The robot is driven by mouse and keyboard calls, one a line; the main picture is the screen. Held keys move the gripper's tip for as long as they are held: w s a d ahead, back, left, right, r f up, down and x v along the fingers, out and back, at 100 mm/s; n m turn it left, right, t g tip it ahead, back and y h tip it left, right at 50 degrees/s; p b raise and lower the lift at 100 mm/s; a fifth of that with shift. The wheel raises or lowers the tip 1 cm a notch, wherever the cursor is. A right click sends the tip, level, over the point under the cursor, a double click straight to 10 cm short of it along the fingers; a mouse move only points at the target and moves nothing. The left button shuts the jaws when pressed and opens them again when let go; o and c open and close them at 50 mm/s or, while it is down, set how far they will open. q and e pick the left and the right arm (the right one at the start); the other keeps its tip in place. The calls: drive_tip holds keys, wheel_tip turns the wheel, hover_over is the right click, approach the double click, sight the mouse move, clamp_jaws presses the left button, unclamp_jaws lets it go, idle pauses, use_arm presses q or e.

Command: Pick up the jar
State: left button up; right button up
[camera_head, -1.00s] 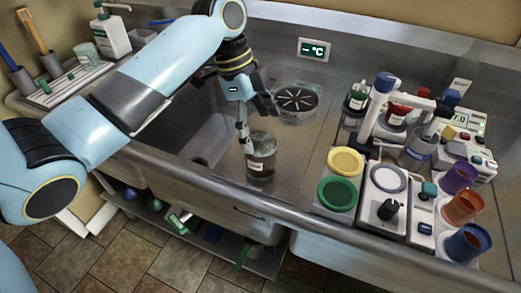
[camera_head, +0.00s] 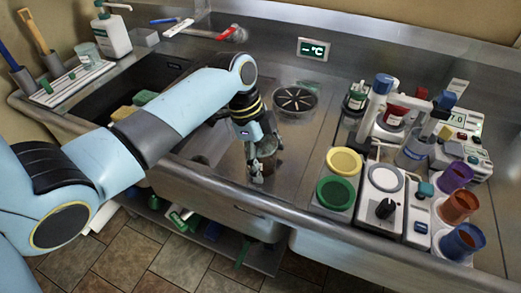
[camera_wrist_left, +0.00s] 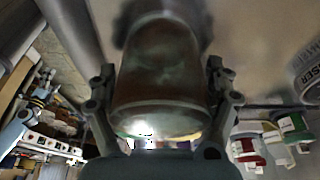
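The jar (camera_head: 268,147) is a dark, greenish-brown glass vessel, standing on the steel counter left of the yellow and green discs. My left gripper (camera_head: 257,170) is low at the jar, in front of it, and hides part of it. In the left wrist view the jar (camera_wrist_left: 160,75) fills the space between the two fingers (camera_wrist_left: 160,85), one on each side. The fingers are spread wide; whether the pads touch the glass is unclear. My right gripper is not in view.
The yellow disc (camera_head: 344,161), green disc (camera_head: 335,193) and a white device with a knob (camera_head: 384,200) stand to the right. The counter's front rim (camera_head: 240,203) is close in front. Bare steel lies between jar and discs.

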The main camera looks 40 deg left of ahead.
use_arm(q)
drive_tip(key=c, duration=1)
drive_tip(key=shift+r, duration=0.1)
